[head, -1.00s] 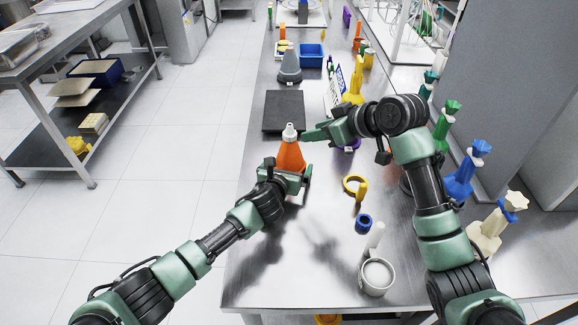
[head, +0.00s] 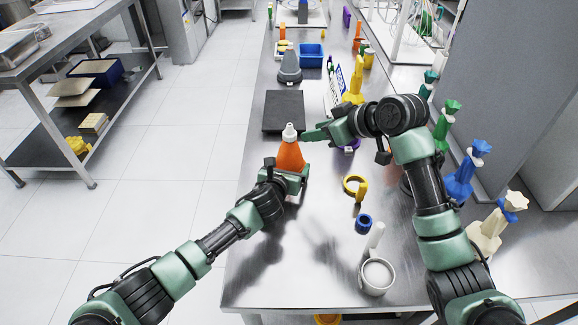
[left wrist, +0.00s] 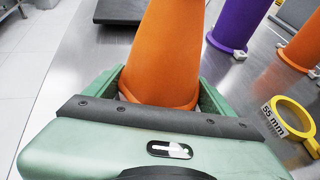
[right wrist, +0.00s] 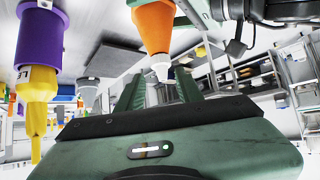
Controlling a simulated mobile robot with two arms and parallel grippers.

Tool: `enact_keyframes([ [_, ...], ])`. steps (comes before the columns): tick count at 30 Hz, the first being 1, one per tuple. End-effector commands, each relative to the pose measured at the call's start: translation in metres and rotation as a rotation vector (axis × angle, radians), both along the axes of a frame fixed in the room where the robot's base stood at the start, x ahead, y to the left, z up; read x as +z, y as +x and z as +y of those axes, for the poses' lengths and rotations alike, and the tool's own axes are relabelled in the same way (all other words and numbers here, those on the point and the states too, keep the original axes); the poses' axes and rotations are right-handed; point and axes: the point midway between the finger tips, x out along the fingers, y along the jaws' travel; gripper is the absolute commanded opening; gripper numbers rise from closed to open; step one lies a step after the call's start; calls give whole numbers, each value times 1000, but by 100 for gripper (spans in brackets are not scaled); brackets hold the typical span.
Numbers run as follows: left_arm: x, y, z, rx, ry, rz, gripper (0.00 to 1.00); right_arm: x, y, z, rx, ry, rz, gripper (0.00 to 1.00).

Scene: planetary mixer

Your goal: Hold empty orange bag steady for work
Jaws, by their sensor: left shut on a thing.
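The orange bag (head: 290,157) is an upright cone with a white tip (head: 290,132) on top, above the steel table. My left gripper (head: 292,176) is shut around its wide lower part; the left wrist view shows the orange cone (left wrist: 167,55) between the fingers. My right gripper (head: 316,134) reaches in from the right, beside the tip. In the right wrist view its two fingers (right wrist: 160,92) stand apart, with the white tip (right wrist: 161,69) close to the gap. I cannot tell if they touch it. The bag's inside is hidden.
A dark flat plate (head: 284,111) lies behind the bag. A yellow ring (head: 355,186), a blue ring (head: 363,224) and a white cup (head: 376,276) are in front at right. Coloured bags, including a blue one (head: 462,180), line the right edge. The table's front left is clear.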

Motion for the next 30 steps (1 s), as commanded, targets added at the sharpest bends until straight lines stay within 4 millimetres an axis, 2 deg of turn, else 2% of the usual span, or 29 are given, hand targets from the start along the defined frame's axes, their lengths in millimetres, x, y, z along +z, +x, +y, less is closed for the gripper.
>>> enact_keyframes([
  [4,0,0,0,0,0,0,36,0,0,0,0,0,0,36],
  [5,0,0,0,0,0,0,36,0,0,0,0,0,0,39],
  [7,0,0,0,0,0,0,36,0,0,1,-2,1,5,58],
  [11,0,0,0,0,0,0,36,3,4,15,-31,-1,71,58],
  [13,0,0,0,0,0,0,36,7,8,28,-73,-10,144,58],
  [19,0,0,0,0,0,0,36,25,13,61,-317,-94,375,58],
  [24,0,0,0,1,1,1,36,49,13,69,-575,-167,461,58],
  [30,-1,0,0,0,0,1,36,65,12,67,-752,-201,480,58],
])
